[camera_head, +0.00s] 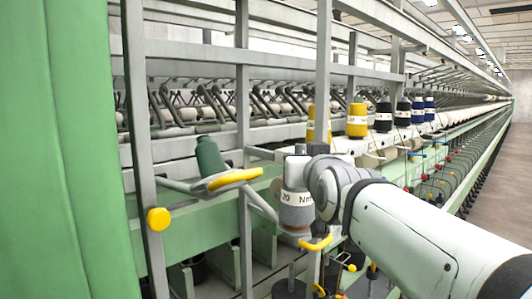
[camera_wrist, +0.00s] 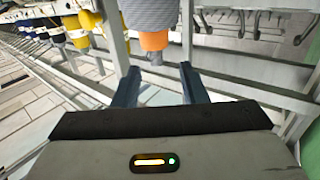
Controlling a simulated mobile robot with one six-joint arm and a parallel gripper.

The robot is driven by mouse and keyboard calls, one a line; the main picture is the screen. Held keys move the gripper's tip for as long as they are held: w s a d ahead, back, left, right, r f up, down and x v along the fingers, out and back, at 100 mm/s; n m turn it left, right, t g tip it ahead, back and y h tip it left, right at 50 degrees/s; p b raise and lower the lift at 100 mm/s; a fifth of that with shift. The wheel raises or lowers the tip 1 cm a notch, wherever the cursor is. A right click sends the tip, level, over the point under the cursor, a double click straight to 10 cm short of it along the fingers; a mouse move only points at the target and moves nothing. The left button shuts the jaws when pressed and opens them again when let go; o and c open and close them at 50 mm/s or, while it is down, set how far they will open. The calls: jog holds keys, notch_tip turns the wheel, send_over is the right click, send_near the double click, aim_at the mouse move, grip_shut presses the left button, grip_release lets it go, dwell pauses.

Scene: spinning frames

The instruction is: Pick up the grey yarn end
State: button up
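A grey yarn package (camera_head: 296,216) with a white "20 Nm" band shows in the head view, just left of my wrist joint. In the wrist view, the grey package (camera_wrist: 148,14) is at the top, cut off by the frame edge, with an orange tip (camera_wrist: 154,41) towards my fingers. My gripper (camera_wrist: 161,78) is open, its two dark fingers apart with nothing between them. The orange tip lies beyond the fingertips, slightly left of the middle of the gap. I cannot make out a loose grey yarn end. In the head view I cannot make out my fingers.
A green bobbin (camera_head: 209,157) lies tilted near a yellow-ended arm at left. Yellow (camera_head: 357,121), black (camera_head: 383,116) and blue (camera_head: 418,110) packages stand along the frame. Metal posts (camera_head: 324,75) rise close to my wrist. A clear aisle (camera_head: 508,180) runs at right.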

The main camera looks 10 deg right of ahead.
aim_at(300, 148)
jog(key=shift+w+d+r+b, duration=0.1)
jog(key=shift+w+b, duration=0.3)
jog(key=shift+w, duration=0.5)
jog(key=shift+w+d+r+b, duration=0.1)
jog(key=shift+w+b, duration=0.3)
jog(key=shift+w, duration=0.5)
jog(key=w, duration=0.1)
jog(key=w+p, duration=0.1)
jog(key=w, duration=0.1)
jog(key=shift+w+d+r+p, duration=0.1)
jog(key=shift+w+r+p, duration=0.2)
jog(key=shift+w, duration=0.05)
jog(key=shift+w+f, duration=0.1)
jog(key=shift+w, duration=0.15)
grip_shut()
